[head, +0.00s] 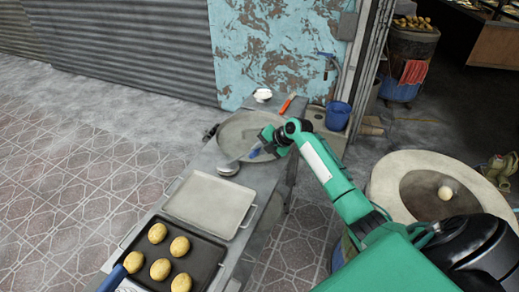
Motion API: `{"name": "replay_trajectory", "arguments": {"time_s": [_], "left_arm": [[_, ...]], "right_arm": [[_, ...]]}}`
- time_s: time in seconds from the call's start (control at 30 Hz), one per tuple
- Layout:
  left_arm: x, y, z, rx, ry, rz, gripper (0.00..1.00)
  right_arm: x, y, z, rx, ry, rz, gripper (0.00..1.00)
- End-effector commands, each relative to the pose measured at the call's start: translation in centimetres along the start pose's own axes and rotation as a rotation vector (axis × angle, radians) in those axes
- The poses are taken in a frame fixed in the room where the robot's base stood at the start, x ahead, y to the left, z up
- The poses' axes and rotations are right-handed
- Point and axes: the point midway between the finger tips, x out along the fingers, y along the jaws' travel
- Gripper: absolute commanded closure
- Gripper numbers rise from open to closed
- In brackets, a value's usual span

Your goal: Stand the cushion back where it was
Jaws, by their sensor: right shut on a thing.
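My right gripper (262,147) reaches over the near edge of the round metal tray (240,122) on the long table. It is shut on the handle of a grey, round-headed thing (228,168). The head hangs to the left of the gripper, close over the gap between the round tray and the rectangular tray. It looks like a ladle or a pad; I cannot tell if it is the cushion, or if it touches the table. The gripper and arm hide part of the round tray. My left gripper is not in view.
An empty rectangular tray (210,196) and a dark pan (195,253) with several yellow-brown round pieces lie nearer. A white bowl (262,95) and an orange-handled tool (287,104) are at the far end. The round oven (385,185) stands right, a blue bucket (338,115) behind.

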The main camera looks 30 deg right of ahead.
Motion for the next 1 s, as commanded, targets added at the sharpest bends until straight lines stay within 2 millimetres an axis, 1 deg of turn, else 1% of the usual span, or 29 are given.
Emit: {"name": "replay_trajectory", "arguments": {"time_s": [0.63, 0.67, 0.7, 0.77, 0.97, 1.0], "left_arm": [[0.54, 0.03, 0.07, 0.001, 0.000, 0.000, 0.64], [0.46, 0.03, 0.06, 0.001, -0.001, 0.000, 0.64], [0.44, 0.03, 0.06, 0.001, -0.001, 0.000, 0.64], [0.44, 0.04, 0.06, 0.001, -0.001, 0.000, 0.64], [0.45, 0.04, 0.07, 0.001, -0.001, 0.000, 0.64], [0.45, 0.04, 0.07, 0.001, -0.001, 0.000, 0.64]], "right_arm": [[0.25, -0.22, 0.02, -0.001, -0.001, 0.001, 1.00], [0.20, -0.16, 0.02, -0.001, -0.001, 0.001, 0.80], [0.20, -0.16, 0.02, -0.001, -0.001, 0.001, 0.72], [0.20, -0.17, 0.02, -0.001, -0.001, 0.001, 0.61], [0.22, -0.20, 0.01, 0.000, 0.000, 0.000, 0.61], [0.25, -0.27, -0.01, 0.000, 0.000, -0.001, 0.55]]}}
